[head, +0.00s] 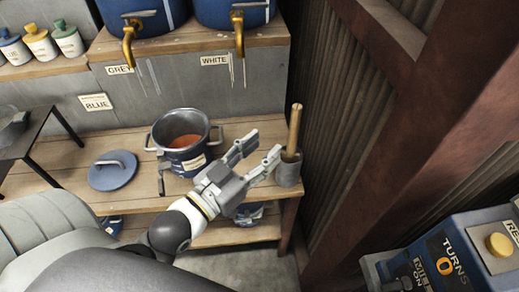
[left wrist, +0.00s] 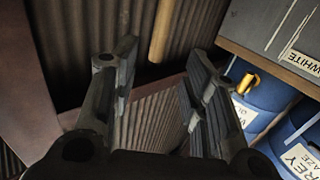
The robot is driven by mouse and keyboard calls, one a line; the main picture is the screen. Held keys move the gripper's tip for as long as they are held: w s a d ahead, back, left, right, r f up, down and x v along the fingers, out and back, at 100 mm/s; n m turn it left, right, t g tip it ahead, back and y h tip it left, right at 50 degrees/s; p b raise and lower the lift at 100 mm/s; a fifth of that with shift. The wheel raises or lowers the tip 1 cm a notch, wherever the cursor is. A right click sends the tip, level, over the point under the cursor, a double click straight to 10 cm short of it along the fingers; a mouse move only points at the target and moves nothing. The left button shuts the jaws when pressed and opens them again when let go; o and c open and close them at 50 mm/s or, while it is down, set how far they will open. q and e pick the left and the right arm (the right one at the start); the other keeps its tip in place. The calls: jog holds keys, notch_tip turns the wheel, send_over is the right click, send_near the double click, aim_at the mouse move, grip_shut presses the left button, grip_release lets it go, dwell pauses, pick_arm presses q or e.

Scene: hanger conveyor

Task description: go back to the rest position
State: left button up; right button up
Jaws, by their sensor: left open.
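My left gripper (head: 261,157) reaches in from the lower left over the right part of the wooden workbench (head: 240,128). Its two fingers are apart with nothing between them. It lies in the picture between a blue pot (head: 204,160) with reddish-brown content and a grey cup (head: 289,170) with a wooden handle (head: 295,128) standing in it. I cannot tell whether a finger touches the cup. In the left wrist view the fingers (left wrist: 155,90) are also spread and empty. My right gripper is not in view.
A blue lid (head: 113,169) lies left of the pot. Blue barrels with brass taps (head: 238,35) stand on the shelf above, over GREY and WHITE labels. A corrugated wall and a rust-red beam (head: 400,150) close off the right. A blue control box (head: 455,250) stands lower right.

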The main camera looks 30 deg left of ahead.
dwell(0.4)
pick_arm(q)
notch_tip(320, 180, down, 13)
jog(key=s+g+y, duration=0.2)
jog(key=s+g, duration=0.1)
jog(key=g, duration=0.4)
jog(key=s+a+f+n+g+y, duration=0.1)
jog(key=s+a+f+g+y, duration=0.15)
jog(key=s+f+g, duration=0.6)
jog(key=s+f, duration=0.2)
jog(key=f, duration=1.1)
jog(key=s+f, duration=0.2)
jog(key=f, duration=1.2)
jog(key=s+a+f+g+p, duration=0.1)
jog(key=s+a+f, duration=0.2)
jog(key=s+f, duration=1.1)
jog(key=shift+s, duration=1)
